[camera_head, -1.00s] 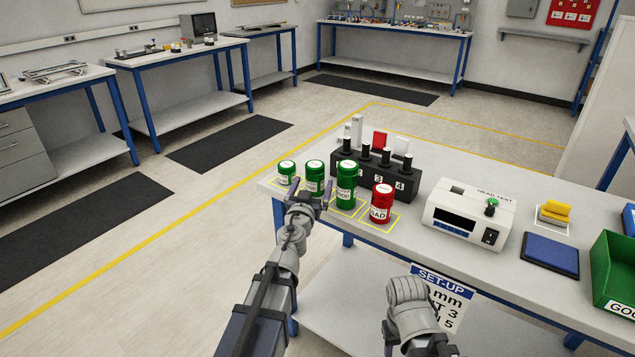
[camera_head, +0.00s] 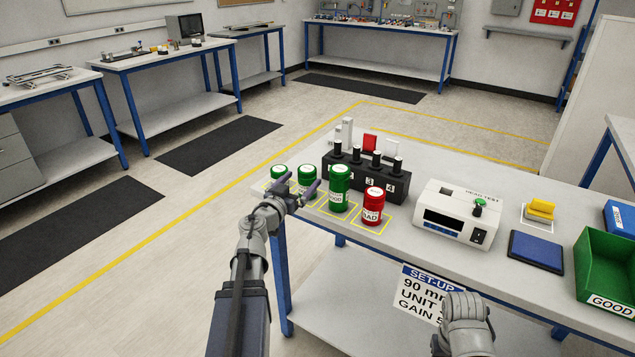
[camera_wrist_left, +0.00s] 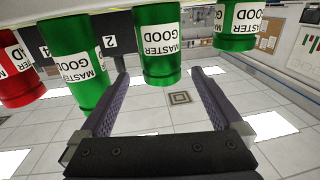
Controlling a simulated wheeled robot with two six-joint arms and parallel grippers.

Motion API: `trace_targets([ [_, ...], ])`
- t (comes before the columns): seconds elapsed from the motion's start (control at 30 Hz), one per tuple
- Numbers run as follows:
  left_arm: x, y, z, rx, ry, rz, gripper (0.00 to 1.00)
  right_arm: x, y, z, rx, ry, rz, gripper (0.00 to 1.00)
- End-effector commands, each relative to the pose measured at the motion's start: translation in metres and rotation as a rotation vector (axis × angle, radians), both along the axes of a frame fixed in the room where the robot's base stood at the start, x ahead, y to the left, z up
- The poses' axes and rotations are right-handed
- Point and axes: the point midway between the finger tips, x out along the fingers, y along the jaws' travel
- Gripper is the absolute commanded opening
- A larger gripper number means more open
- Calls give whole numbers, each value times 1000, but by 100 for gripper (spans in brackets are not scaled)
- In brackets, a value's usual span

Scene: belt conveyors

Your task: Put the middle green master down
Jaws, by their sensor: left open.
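The middle green master (camera_head: 307,174) stands upright at the bench's left end, its lower part hidden by my left gripper. In the left wrist view it (camera_wrist_left: 160,45) shows ahead of the jaws, labelled "MASTER GOOD". A red "BAD" master (camera_head: 373,206) is beyond that. My right gripper is not in view.
A black numbered rack (camera_head: 395,187) stands close behind the masters. The white head tester (camera_head: 455,212), a blue pad (camera_head: 536,250) and a green bin (camera_head: 597,268) lie farther right. The floor left of the bench is clear.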

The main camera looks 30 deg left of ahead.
Motion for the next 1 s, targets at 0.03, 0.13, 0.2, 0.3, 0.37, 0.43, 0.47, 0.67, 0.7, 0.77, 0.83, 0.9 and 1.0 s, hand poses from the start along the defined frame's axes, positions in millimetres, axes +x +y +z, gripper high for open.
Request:
trace_targets([
  [0.03,2,0,0,0,0,-1,100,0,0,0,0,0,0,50],
  [0.13,11,1,0,0,0,-2,100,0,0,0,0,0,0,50],
  [0.2,19,1,0,0,0,-3,100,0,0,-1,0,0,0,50],
  [0.3,27,1,-1,0,0,-1,100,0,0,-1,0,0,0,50],
  [0.37,27,1,0,0,0,0,100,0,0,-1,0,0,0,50],
  [0.43,28,1,-1,0,0,0,100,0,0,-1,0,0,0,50],
  [0.47,29,1,-1,0,0,0,100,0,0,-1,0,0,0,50],
  [0.67,51,4,-4,0,0,-2,100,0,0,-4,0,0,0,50],
  [0.7,58,5,-5,0,0,-2,100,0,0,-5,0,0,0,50],
  [0.77,67,6,-4,0,0,-2,100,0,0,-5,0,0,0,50],
  [0.83,75,6,-4,0,0,-1,100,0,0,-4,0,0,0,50],
  [0.9,79,5,-4,0,0,-1,100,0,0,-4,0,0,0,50],
  [1.0,79,5,-4,0,0,0,100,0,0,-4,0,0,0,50],
])
